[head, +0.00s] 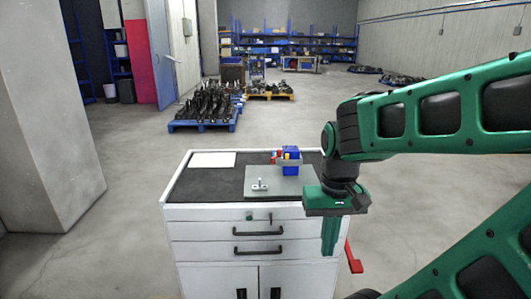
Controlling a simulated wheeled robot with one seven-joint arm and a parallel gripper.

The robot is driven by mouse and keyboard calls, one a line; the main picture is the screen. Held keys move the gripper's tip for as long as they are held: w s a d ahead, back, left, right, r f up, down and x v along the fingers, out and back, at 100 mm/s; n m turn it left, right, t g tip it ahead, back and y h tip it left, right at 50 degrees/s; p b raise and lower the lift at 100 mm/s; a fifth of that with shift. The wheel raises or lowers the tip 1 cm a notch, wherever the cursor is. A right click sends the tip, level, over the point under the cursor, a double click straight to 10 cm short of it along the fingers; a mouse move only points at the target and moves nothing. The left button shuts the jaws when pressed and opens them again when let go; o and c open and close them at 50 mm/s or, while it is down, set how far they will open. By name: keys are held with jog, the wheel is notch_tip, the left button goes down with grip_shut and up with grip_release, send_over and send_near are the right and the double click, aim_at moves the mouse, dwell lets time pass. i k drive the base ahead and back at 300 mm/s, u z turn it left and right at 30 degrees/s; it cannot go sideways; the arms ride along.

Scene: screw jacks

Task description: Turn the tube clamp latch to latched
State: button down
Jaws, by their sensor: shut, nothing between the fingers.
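A small pale metal piece (260,185), which looks like the tube clamp latch, stands on a grey plate (290,187) on top of the cabinet. It is too small to tell which way its lever points. My gripper (329,248) is shut and empty. It points down at the cabinet's front right corner, to the right of the metal piece and apart from it. It covers part of the cabinet's right edge.
The white drawer cabinet (190,232) has a dark top and black handles. A blue bin (291,169) with red and yellow items stands at the back of the plate. A white sheet (212,159) lies at the back left. Open floor surrounds the cabinet; loaded pallets (203,126) stand behind.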

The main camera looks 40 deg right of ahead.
aim_at(279, 151)
jog(key=u, duration=0.05)
jog(key=i, duration=1.2)
jog(key=z, duration=0.6)
